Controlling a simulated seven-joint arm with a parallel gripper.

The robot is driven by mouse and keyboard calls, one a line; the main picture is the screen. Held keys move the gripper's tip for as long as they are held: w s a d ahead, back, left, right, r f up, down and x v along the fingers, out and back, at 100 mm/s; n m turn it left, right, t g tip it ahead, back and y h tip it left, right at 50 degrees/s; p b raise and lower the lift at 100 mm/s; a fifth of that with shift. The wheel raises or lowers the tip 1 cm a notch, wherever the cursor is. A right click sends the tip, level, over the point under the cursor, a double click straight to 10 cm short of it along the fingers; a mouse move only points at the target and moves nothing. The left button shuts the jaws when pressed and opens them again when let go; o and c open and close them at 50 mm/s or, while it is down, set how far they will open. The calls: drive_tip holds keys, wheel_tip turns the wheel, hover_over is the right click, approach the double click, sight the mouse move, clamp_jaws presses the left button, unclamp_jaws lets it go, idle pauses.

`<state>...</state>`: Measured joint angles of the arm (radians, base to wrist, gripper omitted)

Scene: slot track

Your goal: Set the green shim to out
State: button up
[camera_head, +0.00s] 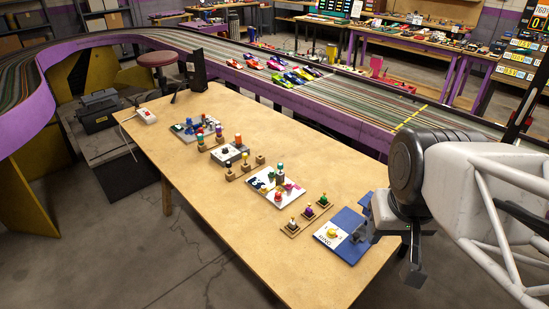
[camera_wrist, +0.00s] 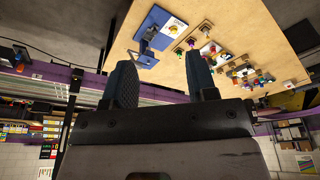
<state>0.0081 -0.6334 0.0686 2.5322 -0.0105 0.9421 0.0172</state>
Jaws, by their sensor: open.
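A small wooden strip (camera_head: 299,232) near the table's front right holds three small pegged pieces. The piece at its far right end looks green (camera_head: 323,200) and may be the green shim; it is too small to be sure. A blue and white board (camera_head: 352,217) lies beside the strip, with a yellow piece (camera_head: 332,233) on its white part and a grey-blue fixture at its right edge. The board also shows in the wrist view (camera_wrist: 155,24). My gripper (camera_wrist: 162,80) is open and empty, above and off the table's right end, apart from everything.
A white board with coloured pieces (camera_head: 262,184), a grey block (camera_head: 230,152) and more small parts stand farther along the table (camera_head: 190,205). The table's near left side is clear. A purple-edged race track (camera_head: 350,125) runs behind it.

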drive_tip(key=shift+c, duration=0.5)
drive_tip(key=w+a+f+n+g, duration=0.1)
drive_tip(key=w+a+n, duration=0.25)
drive_tip(key=w, duration=1.25)
drive_tip(key=w+a+f+n, duration=0.1)
drive_tip(key=w+a+n, duration=0.25)
drive_tip(key=w, duration=1.35)
drive_tip(key=w+a+f+n, duration=0.1)
drive_tip(key=w+a+f, duration=0.4)
drive_tip(key=w+f, duration=0.3)
drive_tip(key=w+a+f+n+g, duration=0.1)
drive_tip(key=w+a+f+n, duration=0.1)
drive_tip(key=w+a+f, duration=0.3)
drive_tip(key=w+a+f+n, duration=0.2)
drive_tip(key=w+a+f, duration=0.3)
drive_tip(key=w+f, duration=0.6)
drive_tip(key=shift+w+a+f+g, duration=0.1)
drive_tip(key=shift+w+f+g, duration=0.05)
drive_tip(key=shift+w, duration=0.35)
drive_tip(key=shift+w+a+f+g, duration=0.1)
drive_tip(key=shift+w+f+g, duration=0.05)
drive_tip(key=shift+w, duration=0.3)
drive_tip(key=shift+w+a+f, duration=0.15)
drive_tip(key=shift+w+f, duration=0.05)
drive_tip(key=shift+f, duration=0.15)
